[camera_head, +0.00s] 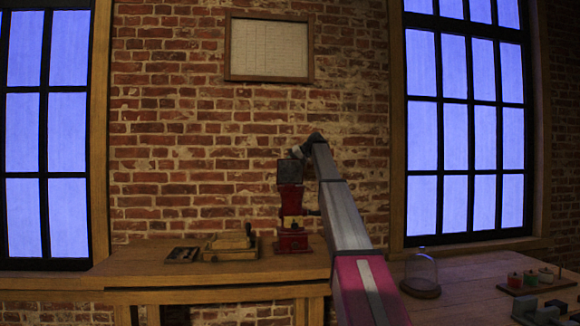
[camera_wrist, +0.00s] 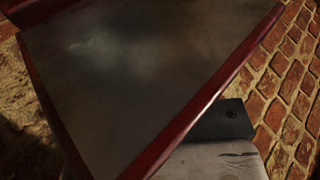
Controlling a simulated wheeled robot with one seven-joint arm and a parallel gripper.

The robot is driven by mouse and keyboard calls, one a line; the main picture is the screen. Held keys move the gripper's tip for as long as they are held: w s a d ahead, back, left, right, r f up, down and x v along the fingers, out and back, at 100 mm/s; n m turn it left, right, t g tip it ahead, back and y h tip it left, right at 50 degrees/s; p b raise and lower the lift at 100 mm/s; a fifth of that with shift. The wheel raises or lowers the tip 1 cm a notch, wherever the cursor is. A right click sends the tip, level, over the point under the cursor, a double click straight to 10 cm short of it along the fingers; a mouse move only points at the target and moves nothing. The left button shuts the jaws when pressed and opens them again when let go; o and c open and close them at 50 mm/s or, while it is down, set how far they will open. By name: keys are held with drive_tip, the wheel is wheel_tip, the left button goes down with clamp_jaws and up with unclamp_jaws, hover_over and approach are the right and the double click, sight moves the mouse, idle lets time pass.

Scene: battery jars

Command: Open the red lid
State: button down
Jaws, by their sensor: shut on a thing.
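In the wrist view, a dark finger part (camera_wrist: 228,120) shows beside the red rim; the contact itself is hidden.
A wooden box (camera_head: 230,247) and a dark tray (camera_head: 182,255) lie left of the red device. At right, a glass dome (camera_head: 421,272) and a rack (camera_head: 535,281) with coloured jar tops stand on another table. A brick wall is close behind the device.

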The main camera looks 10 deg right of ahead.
drive_tip(key=w+f+m+g, duration=0.3)
drive_tip(key=w+g, duration=0.2)
drive_tip(key=shift+w+f+g, duration=0.15)
drive_tip(key=shift+f+g, duration=0.05)
drive_tip(key=shift+g, duration=0.1)
idle(0.4)
drive_tip(key=c, duration=1)
unclamp_jaws()
drive_tip(key=shift+o, duration=0.2)
drive_tip(key=shift+r, duration=0.1)
